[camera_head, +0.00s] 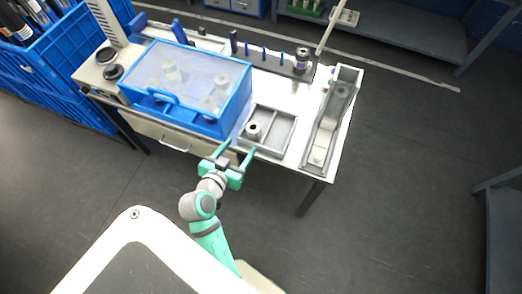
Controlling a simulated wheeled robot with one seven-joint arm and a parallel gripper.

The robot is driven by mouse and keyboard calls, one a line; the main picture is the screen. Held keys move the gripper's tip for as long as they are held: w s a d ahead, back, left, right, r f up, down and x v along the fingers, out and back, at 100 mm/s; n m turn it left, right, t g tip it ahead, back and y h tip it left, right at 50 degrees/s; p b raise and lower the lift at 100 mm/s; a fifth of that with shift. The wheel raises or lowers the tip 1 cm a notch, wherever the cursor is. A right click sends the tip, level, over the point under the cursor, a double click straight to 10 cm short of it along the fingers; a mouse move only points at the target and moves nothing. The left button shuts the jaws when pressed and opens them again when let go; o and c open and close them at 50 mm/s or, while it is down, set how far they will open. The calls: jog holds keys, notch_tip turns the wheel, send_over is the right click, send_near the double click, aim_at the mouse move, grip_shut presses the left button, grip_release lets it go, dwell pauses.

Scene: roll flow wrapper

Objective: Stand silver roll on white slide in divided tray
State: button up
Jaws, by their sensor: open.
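A small silver-grey roll (253,130) with a dark centre hole stands in the left part of a shallow grey tray (292,142) near the table's front edge.
A blue box with a clear lid (190,92) stands left of the shallow tray, with pale objects inside. A dark cylinder with a purple band (301,60) stands at the back beside blue pegs. Dark round pieces (112,72) lie at far left. Floor right of the table is clear.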

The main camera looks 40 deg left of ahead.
jog(key=s+d+f, duration=0.3)
jog(key=d, duration=0.5)
jog(key=s+d+f, duration=0.2)
jog(key=d+f, duration=0.1)
jog(key=d, duration=0.5)
jog(key=s+d+r+m+t+h, duration=0.2)
jog(key=s+d+r+t+h, duration=0.1)
jog(key=s+d+r, duration=0.6)
jog(key=s+d, duration=0.2)
jog(key=d, duration=0.2)
jog(key=shift+s+d+m, duration=0.3)
jog(key=shift+d+m, duration=0.1)
